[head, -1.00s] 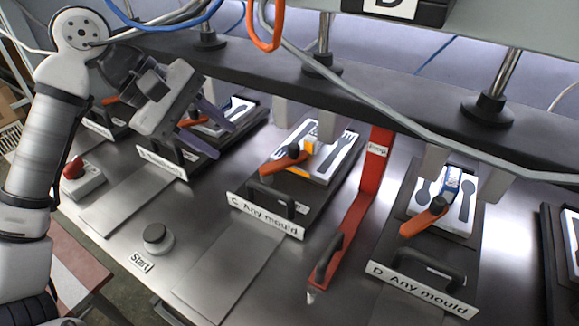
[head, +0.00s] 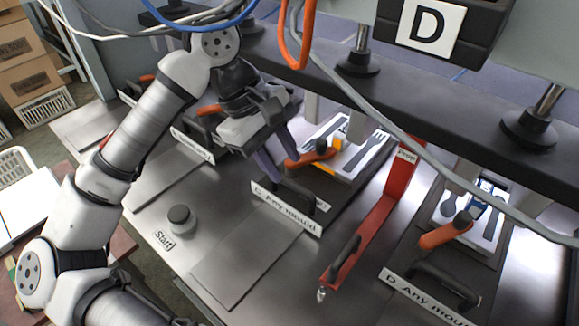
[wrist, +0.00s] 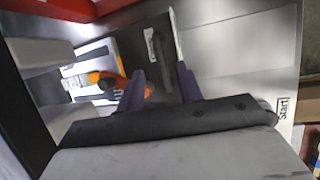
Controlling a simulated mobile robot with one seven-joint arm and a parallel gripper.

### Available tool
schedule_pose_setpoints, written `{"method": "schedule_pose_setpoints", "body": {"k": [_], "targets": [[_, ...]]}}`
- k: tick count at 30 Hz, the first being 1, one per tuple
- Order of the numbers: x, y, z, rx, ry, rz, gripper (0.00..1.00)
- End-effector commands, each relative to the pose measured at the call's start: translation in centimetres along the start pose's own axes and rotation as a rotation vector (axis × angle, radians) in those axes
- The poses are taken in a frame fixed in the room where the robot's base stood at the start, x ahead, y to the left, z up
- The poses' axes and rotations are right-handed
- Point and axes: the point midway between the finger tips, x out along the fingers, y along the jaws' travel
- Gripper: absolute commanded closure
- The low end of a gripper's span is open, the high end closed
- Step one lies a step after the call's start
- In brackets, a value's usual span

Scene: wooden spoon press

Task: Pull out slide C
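Slide C (head: 328,195) is a black tray with a front label "C Any mould" (head: 287,208) and a black bar handle (head: 292,192). A white mould plate (head: 362,158) with dark cutlery shapes lies on it, with an orange-handled clamp (head: 308,158) in front. My gripper (head: 280,160) is open, its two purple fingers apart, just above and behind the left part of the handle. In the wrist view the fingers (wrist: 160,86) frame the handle (wrist: 160,50) from a short distance. I see no contact, and part of the slide's left side is hidden by my gripper.
A red press lever (head: 378,215) stands right of slide C, and slide D (head: 425,285) lies beyond it. A Start button (head: 181,219) is at front left. A bare metal plate (head: 245,268) lies clear in front of slide C. Cables and black beam hang overhead.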

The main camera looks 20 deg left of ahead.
Motion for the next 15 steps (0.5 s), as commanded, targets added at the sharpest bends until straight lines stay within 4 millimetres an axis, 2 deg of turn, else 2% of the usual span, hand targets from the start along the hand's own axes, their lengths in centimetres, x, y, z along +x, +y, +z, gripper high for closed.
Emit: {"method": "schedule_pose_setpoints", "body": {"k": [1,6,15], "targets": [[1.0,-0.1,-0.1,-0.004,-0.005,-0.001,0.64],[3.3,-0.1,-0.2,-0.004,-0.005,0.0,0.64],[4.5,-0.1,-0.2,-0.004,-0.003,0.001,0.64]]}}
